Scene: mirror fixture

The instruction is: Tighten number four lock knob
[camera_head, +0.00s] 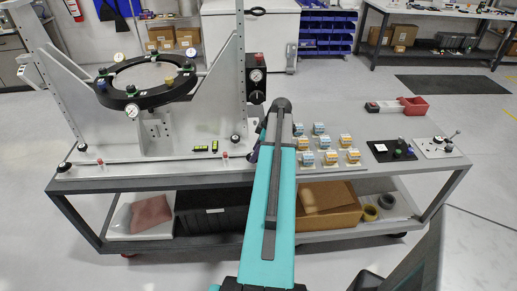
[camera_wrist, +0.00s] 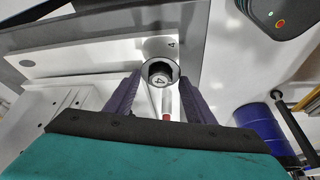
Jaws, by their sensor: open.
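The number four lock knob (camera_wrist: 160,73) is a round black knob with a white "4" on its face, on a pale disc. In the wrist view it sits between the tips of my open gripper (camera_wrist: 161,80), with a "4" also marked on the plate beyond it. The two dark purple fingers stand on either side; a small gap seems to show at each side, but I cannot tell the depth. In the head view my gripper (camera_head: 257,142) is mostly hidden behind my teal arm, at the right end of the mirror fixture (camera_head: 160,146). I cannot make out knob four there.
A red-tipped pin (camera_wrist: 167,117) stands close to the knob, between the fingers. The fixture's upright with a gauge box (camera_head: 256,77) rises nearby.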

